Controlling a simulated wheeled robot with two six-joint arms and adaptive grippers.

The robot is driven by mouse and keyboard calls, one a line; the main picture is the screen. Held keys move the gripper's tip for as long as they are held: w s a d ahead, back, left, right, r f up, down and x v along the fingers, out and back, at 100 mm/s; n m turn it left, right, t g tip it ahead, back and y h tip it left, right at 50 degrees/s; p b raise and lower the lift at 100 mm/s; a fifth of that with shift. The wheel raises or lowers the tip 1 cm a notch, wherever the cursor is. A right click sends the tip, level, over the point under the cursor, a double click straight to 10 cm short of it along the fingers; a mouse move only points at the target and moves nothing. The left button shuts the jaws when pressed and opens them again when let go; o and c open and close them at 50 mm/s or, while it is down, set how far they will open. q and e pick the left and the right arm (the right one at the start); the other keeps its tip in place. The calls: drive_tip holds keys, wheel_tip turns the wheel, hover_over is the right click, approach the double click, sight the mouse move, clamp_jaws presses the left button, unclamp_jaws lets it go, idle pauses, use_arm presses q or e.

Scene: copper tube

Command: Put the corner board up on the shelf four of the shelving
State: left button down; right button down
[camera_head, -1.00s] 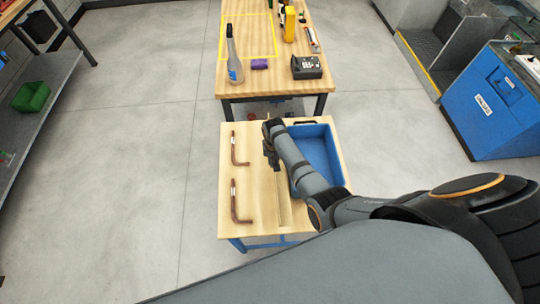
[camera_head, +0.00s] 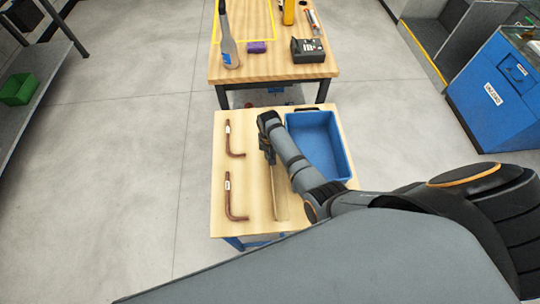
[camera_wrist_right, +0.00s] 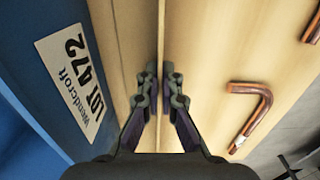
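The corner board (camera_head: 281,205) is a long, narrow, pale wooden-coloured piece lying lengthwise on the small table (camera_head: 256,122), between the copper tubes and the blue tray. My right gripper (camera_head: 268,152) is over its far part. In the right wrist view the corner board (camera_wrist_right: 133,30) runs between the fingers of my right gripper (camera_wrist_right: 161,85), which are closed on its thin upright edge. My arm hides part of the board. My left gripper is out of view. A shelving unit (camera_head: 42,62) stands partly in view at the left; no shelf number is readable.
Two bent copper tubes (camera_head: 229,140) (camera_head: 230,205) lie left of the board. The blue tray (camera_head: 345,150) is close on its right, labelled Windcroft LOT 472 (camera_wrist_right: 75,80). A workbench (camera_head: 225,72) stands beyond. The floor on the left is clear, up to the shelving with a green bin (camera_head: 20,88).

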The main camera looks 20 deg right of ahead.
drive_tip(key=c, duration=1.6)
unclamp_jaws()
drive_tip(key=shift+c, duration=0.2)
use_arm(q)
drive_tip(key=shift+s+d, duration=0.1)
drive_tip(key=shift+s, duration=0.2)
use_arm(e)
drive_tip(key=shift+o, duration=0.6)
